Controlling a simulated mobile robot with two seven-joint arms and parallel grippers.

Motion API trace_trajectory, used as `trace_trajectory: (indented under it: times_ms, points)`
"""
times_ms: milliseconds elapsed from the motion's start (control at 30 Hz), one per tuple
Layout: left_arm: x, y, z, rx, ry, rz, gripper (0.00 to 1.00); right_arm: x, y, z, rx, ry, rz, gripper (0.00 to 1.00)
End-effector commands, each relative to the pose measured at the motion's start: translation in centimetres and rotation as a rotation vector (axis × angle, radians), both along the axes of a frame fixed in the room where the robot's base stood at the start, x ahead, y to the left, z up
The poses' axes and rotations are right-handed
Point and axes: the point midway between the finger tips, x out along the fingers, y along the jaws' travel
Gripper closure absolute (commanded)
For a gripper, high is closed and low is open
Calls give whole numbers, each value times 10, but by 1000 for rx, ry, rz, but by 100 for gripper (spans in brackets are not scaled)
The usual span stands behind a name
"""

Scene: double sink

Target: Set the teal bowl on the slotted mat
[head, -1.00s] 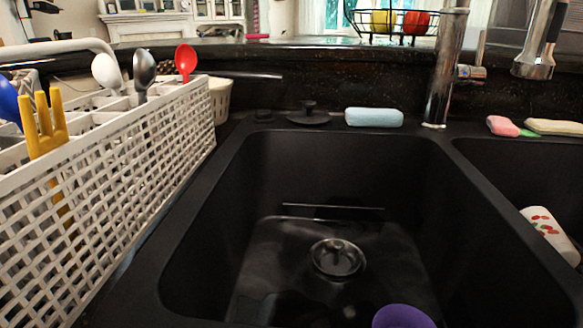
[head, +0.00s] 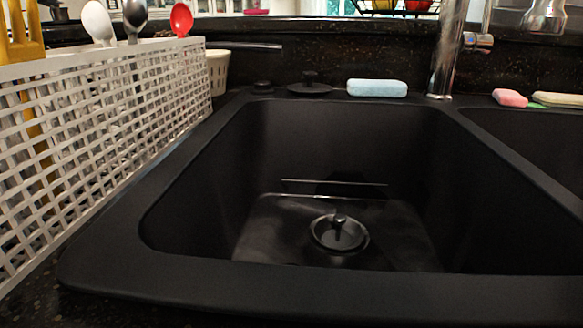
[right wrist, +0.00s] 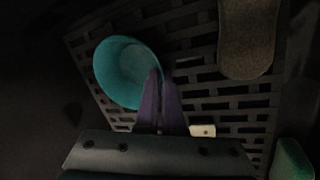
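The teal bowl (right wrist: 128,72) is in the upper left of the right wrist view, its open side facing the camera. My right gripper (right wrist: 159,78) has two purple fingers close together at the bowl's right rim, and they look shut on it. The dark slotted mat (right wrist: 195,75) lies behind the bowl, with rows of slots. I cannot tell whether the bowl touches it. The head view shows neither the bowl, the mat nor either gripper.
In the right wrist view a brown oblong thing (right wrist: 248,38) is at upper right and a green thing (right wrist: 292,160) at lower right. The head view shows the sink basin (head: 300,215), a white lattice rack (head: 100,140), a blue sponge (head: 377,88) and the faucet (head: 447,50).

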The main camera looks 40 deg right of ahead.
Motion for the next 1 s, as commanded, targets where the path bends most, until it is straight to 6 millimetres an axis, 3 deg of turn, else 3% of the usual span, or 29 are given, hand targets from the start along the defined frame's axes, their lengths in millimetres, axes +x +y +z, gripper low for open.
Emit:
trace_trajectory:
  times_ms: [233, 533, 1000]
  points:
    - [0, -2, 0, -8, 0, 5, 54, 0, 0, 0, 0, 0, 0, 68]
    - [0, -2, 2, -8, -1, 6, 54, 0, 0, 5, -1, 0, 0, 68]
    - [0, 0, 40, 0, -1, 0, 54, 27, 12, 96, -1, -3, 2, 68]
